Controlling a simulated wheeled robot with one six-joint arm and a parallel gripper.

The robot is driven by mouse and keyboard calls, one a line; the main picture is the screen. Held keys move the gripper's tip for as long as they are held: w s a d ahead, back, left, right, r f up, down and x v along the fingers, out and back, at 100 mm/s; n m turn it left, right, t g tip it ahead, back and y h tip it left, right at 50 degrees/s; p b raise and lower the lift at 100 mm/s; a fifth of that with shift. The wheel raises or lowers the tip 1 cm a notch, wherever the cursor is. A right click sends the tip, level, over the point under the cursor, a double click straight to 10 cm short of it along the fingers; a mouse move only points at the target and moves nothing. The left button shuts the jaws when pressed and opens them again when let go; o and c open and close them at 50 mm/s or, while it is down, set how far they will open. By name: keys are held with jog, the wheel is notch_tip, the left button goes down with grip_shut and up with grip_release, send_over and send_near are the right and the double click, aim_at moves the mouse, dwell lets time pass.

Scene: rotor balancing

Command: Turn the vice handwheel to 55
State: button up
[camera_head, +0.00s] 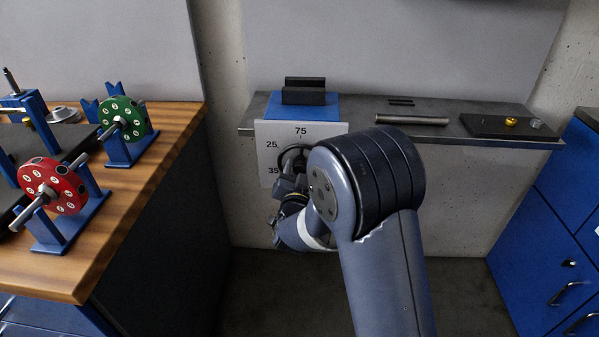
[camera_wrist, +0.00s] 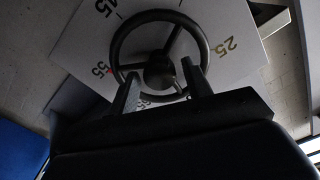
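The vice handwheel (camera_wrist: 118,45) is a dark ring with spokes and a round hub, in front of a white dial plate (camera_wrist: 78,38). In the wrist view a small red mark shows at its rim beside the number 55; 25 is at the right. In the head view the handwheel (camera_head: 293,153) is partly hidden by my arm, and the plate (camera_head: 270,132) shows 75, 25 and 35. My gripper (camera_wrist: 158,80) is open, one finger either side of the hub over the wheel's lower part. Whether the fingers touch the wheel I cannot tell.
The blue vice (camera_head: 318,108) with dark jaws sits on a wall shelf (camera_head: 360,104). A metal rod (camera_head: 411,120) and a dark tray (camera_head: 490,127) lie to its right. A wooden bench (camera_head: 120,215) with red (camera_head: 62,190) and green rotors (camera_head: 135,108) stands at left, blue drawers (camera_head: 560,220) at right.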

jog(key=c, duration=0.8)
jog(key=shift+n, duration=0.5)
jog(key=o, duration=1)
jog(key=shift+s, duration=0.15)
jog(key=s, duration=1)
jog(key=shift+s+a, duration=0.2)
jog(key=shift+s, duration=0.1)
